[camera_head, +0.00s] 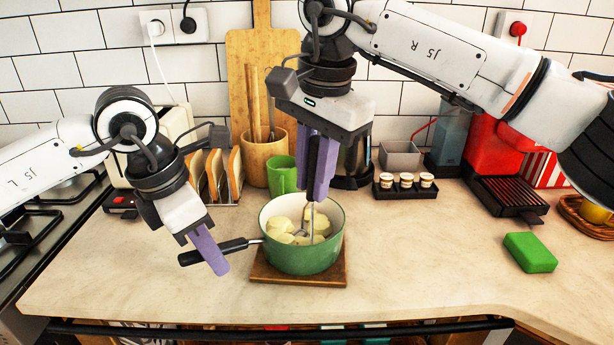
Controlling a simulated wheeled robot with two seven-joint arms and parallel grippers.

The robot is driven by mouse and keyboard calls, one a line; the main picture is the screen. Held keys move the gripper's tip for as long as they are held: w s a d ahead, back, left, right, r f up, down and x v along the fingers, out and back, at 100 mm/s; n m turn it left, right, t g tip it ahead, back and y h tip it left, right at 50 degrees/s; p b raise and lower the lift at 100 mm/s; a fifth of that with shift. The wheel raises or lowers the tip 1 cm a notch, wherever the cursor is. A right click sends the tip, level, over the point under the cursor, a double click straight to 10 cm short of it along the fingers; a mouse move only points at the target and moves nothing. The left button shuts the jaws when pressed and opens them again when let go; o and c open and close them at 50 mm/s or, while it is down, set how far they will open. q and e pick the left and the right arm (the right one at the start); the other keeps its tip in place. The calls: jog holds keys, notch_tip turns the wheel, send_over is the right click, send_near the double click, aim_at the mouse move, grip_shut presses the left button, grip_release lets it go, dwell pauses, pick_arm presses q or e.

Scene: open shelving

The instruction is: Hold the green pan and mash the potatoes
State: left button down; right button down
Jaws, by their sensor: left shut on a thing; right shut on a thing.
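The green pan (302,258) stands on a wooden board (298,279) on the counter. Several pale potatoes (281,224) lie inside it. The pan's black handle (232,247) points left, and my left gripper (213,256) is shut on it. My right gripper (318,190) is above the pan, pointing down, shut on a masher (309,222). The masher's metal shaft reaches down into the pan among the potatoes. Its upper part is mostly hidden between the purple fingers, and its lower end is hard to make out.
Behind the pan stand a green mug (283,176), a wooden utensil pot (262,157) and a toast rack (222,177). Small jars (406,182) sit behind right. A green sponge (530,252) lies at the right. The stove (45,225) is at the left. The counter between pan and sponge is clear.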

jog(key=shift+w+d, duration=0.2)
jog(key=shift+d, duration=0.3)
jog(key=shift+w+f, duration=0.1)
jog(key=shift+w, duration=0.6)
